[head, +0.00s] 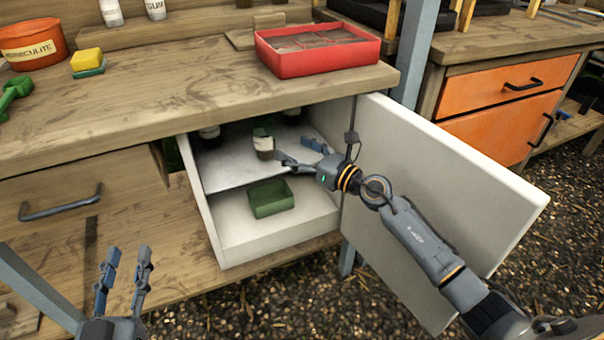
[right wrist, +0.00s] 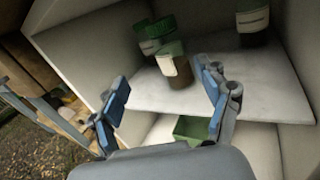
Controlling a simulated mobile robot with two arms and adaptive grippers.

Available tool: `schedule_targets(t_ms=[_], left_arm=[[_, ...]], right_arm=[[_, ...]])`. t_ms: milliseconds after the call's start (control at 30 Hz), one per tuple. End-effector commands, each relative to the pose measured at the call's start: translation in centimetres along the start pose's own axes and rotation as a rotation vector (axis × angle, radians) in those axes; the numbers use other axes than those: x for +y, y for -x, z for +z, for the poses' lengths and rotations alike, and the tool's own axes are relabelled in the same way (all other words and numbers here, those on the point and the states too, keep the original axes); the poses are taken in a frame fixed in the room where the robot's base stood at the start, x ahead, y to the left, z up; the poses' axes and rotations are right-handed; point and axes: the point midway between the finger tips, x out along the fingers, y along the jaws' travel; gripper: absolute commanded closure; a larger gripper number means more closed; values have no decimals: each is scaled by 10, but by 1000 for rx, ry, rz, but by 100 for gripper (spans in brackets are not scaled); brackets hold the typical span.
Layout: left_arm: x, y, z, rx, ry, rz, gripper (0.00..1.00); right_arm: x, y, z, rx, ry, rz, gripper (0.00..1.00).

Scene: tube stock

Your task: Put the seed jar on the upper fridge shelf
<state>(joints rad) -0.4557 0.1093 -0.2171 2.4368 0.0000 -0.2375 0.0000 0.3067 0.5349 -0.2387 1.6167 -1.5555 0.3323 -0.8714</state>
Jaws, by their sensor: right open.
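The fridge (head: 212,212) stands open under the bench, with its white door (head: 430,185) swung out to the right. A small jar (head: 264,143) with a green lid, pale label and brown contents, likely the seed jar, appears to stand on the upper shelf (head: 228,172). In the right wrist view the jar (right wrist: 176,70) shows beyond and between the fingertips, with no clear contact. My right gripper (head: 291,149) is open and empty at the shelf's front. My left gripper (head: 128,256) is open and empty at the lower left, outside the fridge.
Other jars (head: 210,133) (right wrist: 253,20) stand farther back on the upper shelf. A green bin (head: 270,199) sits on the fridge floor. A red tray (head: 318,62) stands on the bench (head: 150,80) above. The shelf's front left is clear.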

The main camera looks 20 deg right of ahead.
Motion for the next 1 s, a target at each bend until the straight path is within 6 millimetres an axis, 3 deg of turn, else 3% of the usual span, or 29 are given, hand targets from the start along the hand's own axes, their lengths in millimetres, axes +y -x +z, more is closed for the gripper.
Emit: schedule_targets(t_ms=[167,300,500,600,700,800,1000], left_arm=[[0,0,0,1,0,0,65],[0,0,0,1,0,0,65],[0,0,0,1,0,0,65],[0,0,0,1,0,0,65],[0,0,0,1,0,0,65],[0,0,0,1,0,0,65],[0,0,0,0,0,0,65]], right_arm=[[74,21,5,-143,-568,81,24],[122,57,18,-266,-1247,136,24],[159,112,25,-372,-2190,175,24],[173,132,26,-394,-2558,188,24],[184,146,28,-401,-2811,200,24],[190,153,29,-399,-2950,206,24],[193,155,30,-396,-3002,212,24]])
